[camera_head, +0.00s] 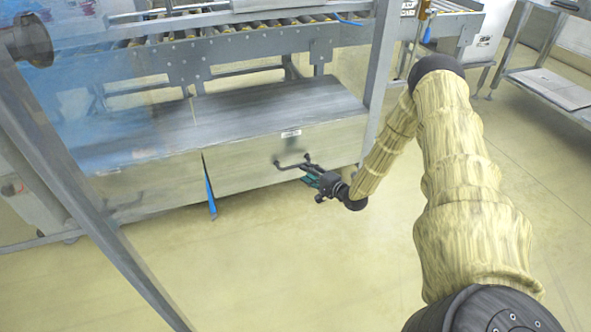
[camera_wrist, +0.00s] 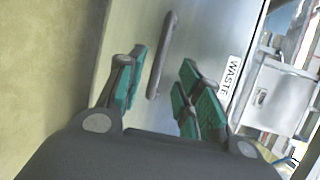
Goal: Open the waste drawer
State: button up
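The waste drawer (camera_head: 255,166) is a grey metal front under the long metal cabinet, and it looks shut. Its label reading WASTE (camera_wrist: 231,77) shows in the wrist view. The drawer's dark bar handle (camera_head: 291,165) runs across its front. In the wrist view the handle (camera_wrist: 161,55) stands between the lines of my two fingers, ahead of the tips. My gripper (camera_wrist: 160,85) is open, with green pads apart and nothing between them. In the head view my gripper (camera_head: 314,177) is at the handle's right end; whether it touches is unclear.
A second drawer front (camera_head: 150,185) is to the left, behind a clear panel. A blue strip (camera_head: 210,190) hangs between the fronts. A grey upright post (camera_head: 380,70) is near my arm. The floor (camera_head: 270,270) in front is clear.

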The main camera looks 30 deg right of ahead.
aim_at(297, 167)
jog(key=shift+b+x, duration=1.35)
jog(key=shift+x, duration=2.65)
jog(key=shift+f, duration=0.1)
grip_shut()
